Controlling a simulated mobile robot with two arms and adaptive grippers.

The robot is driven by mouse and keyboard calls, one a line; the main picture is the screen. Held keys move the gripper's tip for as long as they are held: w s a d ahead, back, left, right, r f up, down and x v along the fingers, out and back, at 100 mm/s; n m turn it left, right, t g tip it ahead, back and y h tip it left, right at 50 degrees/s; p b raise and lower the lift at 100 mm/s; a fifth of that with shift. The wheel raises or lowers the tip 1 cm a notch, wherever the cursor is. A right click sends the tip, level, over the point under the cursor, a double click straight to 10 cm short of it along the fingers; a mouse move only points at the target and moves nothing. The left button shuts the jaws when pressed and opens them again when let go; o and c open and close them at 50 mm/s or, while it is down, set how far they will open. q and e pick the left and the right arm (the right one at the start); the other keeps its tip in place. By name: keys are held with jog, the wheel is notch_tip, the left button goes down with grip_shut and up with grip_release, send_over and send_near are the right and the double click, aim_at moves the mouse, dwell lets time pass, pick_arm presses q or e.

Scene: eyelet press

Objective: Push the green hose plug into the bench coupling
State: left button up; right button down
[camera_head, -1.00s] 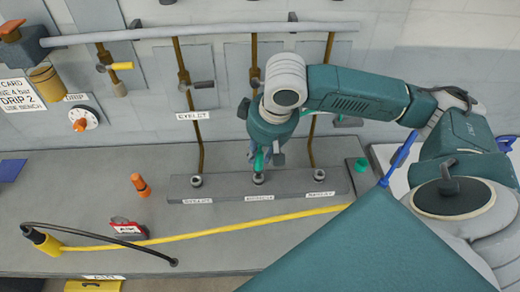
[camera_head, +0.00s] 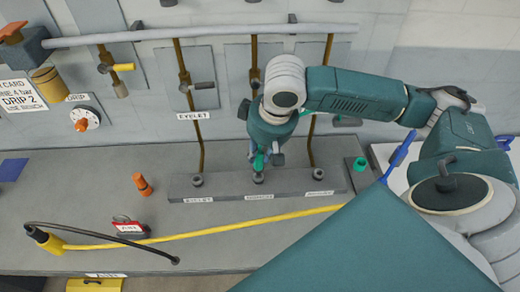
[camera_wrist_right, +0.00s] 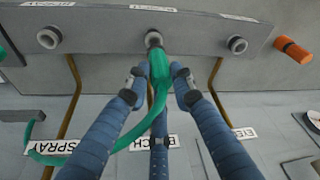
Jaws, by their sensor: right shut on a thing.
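The green hose plug (camera_wrist_right: 159,66) is held between the fingers of my right gripper (camera_wrist_right: 160,82), which is shut on it. In the head view my right gripper (camera_head: 265,157) is over the middle of the grey coupling strip, and the green plug (camera_head: 259,161) shows at its fingers. The bench coupling (camera_head: 258,178) is the middle one of three; it also shows in the wrist view (camera_wrist_right: 153,39). The plug's nose is at the coupling's mouth and lines up with it. I cannot tell how deep it sits. My left gripper is not in view.
The other couplings stand left (camera_head: 197,180) and right (camera_head: 318,174) on the strip. A green hose (camera_wrist_right: 40,140) trails from the plug. An orange plug (camera_head: 142,185), a red-labelled tag (camera_head: 129,227) and a yellow hose (camera_head: 200,232) lie on the bench.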

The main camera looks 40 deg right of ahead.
aim_at(258, 164)
jog(key=shift+f+p, duration=0.3)
jog(key=shift+f, duration=0.1)
dwell(0.4)
dwell(0.5)
jog(key=shift+r+p, duration=0.1)
jog(key=shift+p, duration=0.55)
dwell(0.5)
jog(key=shift+p, duration=0.65)
dwell(0.3)
jog(key=shift+p, duration=0.6)
jog(key=shift+f, duration=1.45)
